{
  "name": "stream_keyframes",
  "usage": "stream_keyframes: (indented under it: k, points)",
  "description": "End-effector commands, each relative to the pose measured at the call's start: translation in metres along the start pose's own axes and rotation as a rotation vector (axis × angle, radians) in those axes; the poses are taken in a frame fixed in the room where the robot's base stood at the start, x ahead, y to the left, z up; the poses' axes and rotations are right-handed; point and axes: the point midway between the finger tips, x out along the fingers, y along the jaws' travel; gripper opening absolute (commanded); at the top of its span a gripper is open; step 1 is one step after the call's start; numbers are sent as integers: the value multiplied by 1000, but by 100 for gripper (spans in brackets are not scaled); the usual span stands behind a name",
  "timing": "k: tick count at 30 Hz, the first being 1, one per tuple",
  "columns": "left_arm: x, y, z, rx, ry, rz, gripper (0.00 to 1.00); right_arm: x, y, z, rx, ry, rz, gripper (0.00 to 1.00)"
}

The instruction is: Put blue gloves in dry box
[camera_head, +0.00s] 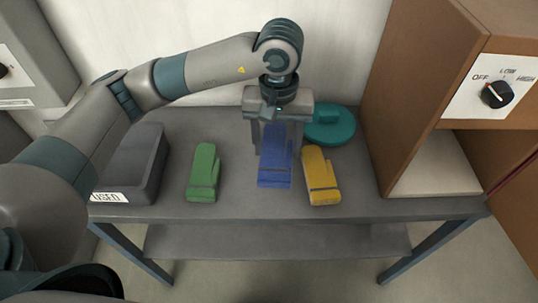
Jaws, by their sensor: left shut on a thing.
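The blue gloves (274,170) are on the grey table, between a green pair and a yellow pair. My left gripper (279,152) points down over them and is shut on their upper part, one finger on each side. I cannot tell whether the gloves touch the table. The brown cabinet (415,90) at the right has an open front with a pale shelf and a dial marked OFF, LOW and HIGH; the pointer is near OFF. No label reading dry box shows. My right gripper is not in view.
Green gloves (203,173) lie left of the blue ones, yellow gloves (321,175) right. A teal round lid-like thing (330,125) is behind the yellow gloves. A dark bin labelled USED (150,165) stands at the table's left. The front strip of the table (240,209) is clear.

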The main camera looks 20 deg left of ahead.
Motion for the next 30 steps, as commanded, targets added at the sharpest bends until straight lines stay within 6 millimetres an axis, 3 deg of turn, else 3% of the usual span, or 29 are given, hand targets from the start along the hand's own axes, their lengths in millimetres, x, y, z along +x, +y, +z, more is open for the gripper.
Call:
stream_keyframes:
  k: [4, 10, 23, 30]
  points:
    - [-7, 29, -1, -48, -3, 1, 29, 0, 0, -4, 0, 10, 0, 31]
    - [-12, 45, -1, -84, -5, -2, 29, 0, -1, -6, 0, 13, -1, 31]
    - [-11, 45, -1, -88, -5, -3, 29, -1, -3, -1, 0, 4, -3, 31]
    - [0, 25, -10, -91, -7, -4, 29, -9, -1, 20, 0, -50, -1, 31]
